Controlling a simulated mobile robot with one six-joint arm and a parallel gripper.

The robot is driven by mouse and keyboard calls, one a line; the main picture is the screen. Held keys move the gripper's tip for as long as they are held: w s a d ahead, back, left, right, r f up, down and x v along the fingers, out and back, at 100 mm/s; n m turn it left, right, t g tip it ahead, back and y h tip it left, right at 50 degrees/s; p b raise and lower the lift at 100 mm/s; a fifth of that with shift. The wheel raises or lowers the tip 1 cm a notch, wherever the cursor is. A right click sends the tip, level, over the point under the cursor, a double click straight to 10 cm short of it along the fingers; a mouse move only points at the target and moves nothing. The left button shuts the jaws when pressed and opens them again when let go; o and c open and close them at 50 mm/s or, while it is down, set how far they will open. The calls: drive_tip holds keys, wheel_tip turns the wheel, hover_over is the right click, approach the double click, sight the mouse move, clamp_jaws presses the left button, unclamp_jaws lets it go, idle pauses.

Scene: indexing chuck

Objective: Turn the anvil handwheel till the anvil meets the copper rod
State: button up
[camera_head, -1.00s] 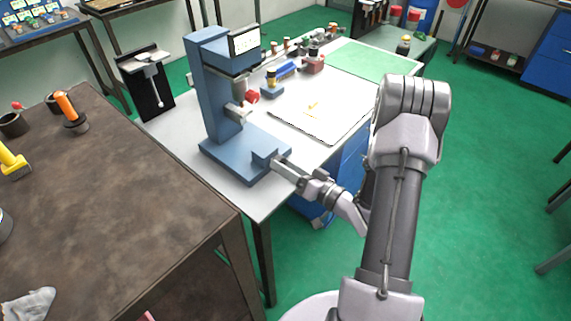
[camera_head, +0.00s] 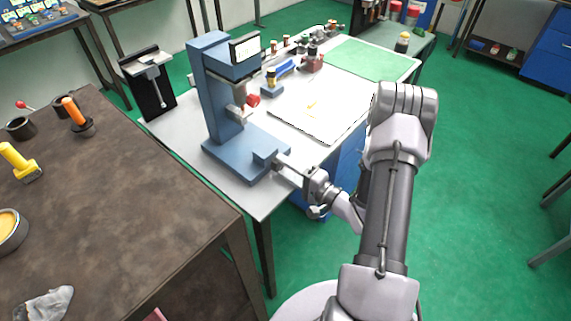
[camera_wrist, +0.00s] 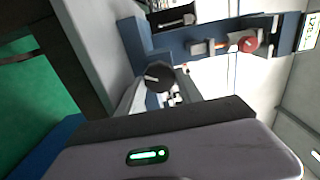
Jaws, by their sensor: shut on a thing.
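The blue press-like machine (camera_head: 218,105) stands on the white table's near left corner. Its dark round handwheel (camera_wrist: 160,77), with a pale mark on its face, shows in the wrist view at the low front block. My gripper (camera_head: 283,168) reaches that block from the right and is shut on the handwheel; its fingers hide the wheel in the head view. A grey anvil part (camera_wrist: 200,47) and a red knob (camera_wrist: 248,44) sit along the machine's column.
A white board (camera_head: 318,118) and a green mat (camera_head: 372,62) lie on the white table, with small fixtures (camera_head: 285,68) behind. A brown bench (camera_head: 110,185) with tools stands at the left. Green floor (camera_head: 470,200) at the right is open.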

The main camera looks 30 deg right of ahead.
drive_tip(key=m+p, duration=0.2)
drive_tip(key=m, duration=0.3)
drive_tip(key=shift+m, duration=0.3)
idle(0.4)
drive_tip(key=o, duration=1.4)
drive_tip(key=shift+f, duration=0.1)
drive_tip(key=shift+c, duration=0.2)
